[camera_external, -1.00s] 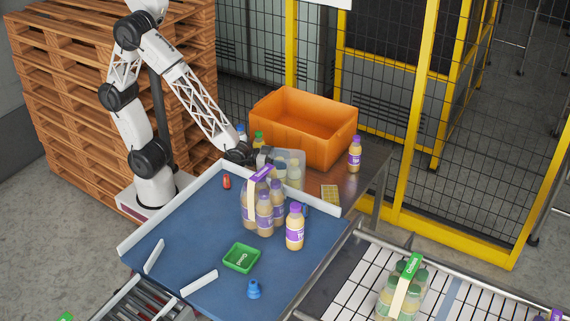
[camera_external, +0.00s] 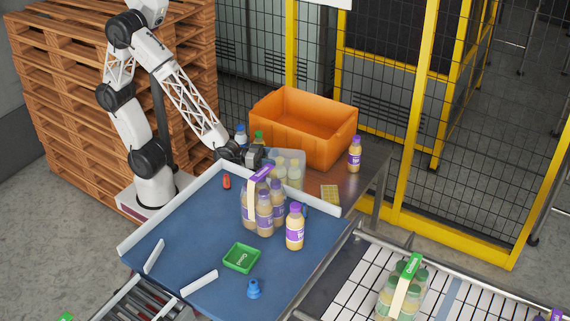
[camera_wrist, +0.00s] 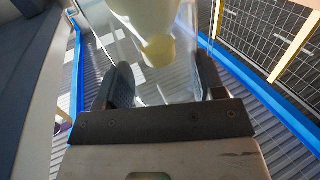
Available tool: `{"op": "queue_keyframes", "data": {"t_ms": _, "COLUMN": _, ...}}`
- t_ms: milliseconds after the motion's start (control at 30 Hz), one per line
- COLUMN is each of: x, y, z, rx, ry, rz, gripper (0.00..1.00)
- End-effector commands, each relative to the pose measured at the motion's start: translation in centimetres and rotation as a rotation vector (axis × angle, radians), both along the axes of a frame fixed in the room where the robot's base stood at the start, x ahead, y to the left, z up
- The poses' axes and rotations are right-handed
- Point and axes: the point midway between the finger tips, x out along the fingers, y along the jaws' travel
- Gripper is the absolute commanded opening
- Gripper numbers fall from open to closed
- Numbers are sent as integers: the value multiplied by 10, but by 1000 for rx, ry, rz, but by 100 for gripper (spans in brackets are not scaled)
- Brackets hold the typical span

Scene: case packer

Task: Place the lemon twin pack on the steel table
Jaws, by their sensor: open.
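Pale yellow bottles (camera_external: 293,172) stand close together in clear plastic on the steel table (camera_external: 352,187), and seem to be the lemon twin pack; no label is readable. My gripper (camera_external: 258,157) is just left of them, at the back edge of the blue work surface. In the wrist view my gripper (camera_wrist: 165,92) has its fingers apart. A pale yellow bottle (camera_wrist: 145,15) with clear plastic around it shows beyond them, and its upper part is out of frame. I cannot tell whether the fingers touch it.
An orange crate (camera_external: 310,135) stands behind the bottles. A purple-labelled bottle pack (camera_external: 264,212) and a single bottle (camera_external: 295,228) stand on the blue surface (camera_external: 195,235), with a green tray (camera_external: 241,258). A yellow item (camera_external: 330,194) lies on the steel table.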

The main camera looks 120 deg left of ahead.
Motion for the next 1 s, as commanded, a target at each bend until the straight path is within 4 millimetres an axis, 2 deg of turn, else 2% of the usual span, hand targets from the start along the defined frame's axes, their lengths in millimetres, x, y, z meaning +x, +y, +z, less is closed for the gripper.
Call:
{"op": "queue_keyframes", "data": {"t_ms": 400, "x": -46, "y": -19, "z": 1, "rx": 0, "ry": -1, "rz": -1, "gripper": 63}}
{"op": "queue_keyframes", "data": {"t_ms": 600, "x": -62, "y": -26, "z": 1, "rx": 0, "ry": -1, "rz": -1, "gripper": 63}}
{"op": "queue_keyframes", "data": {"t_ms": 1000, "x": -71, "y": -29, "z": 0, "rx": 1, "ry": -1, "rz": 0, "gripper": 63}}
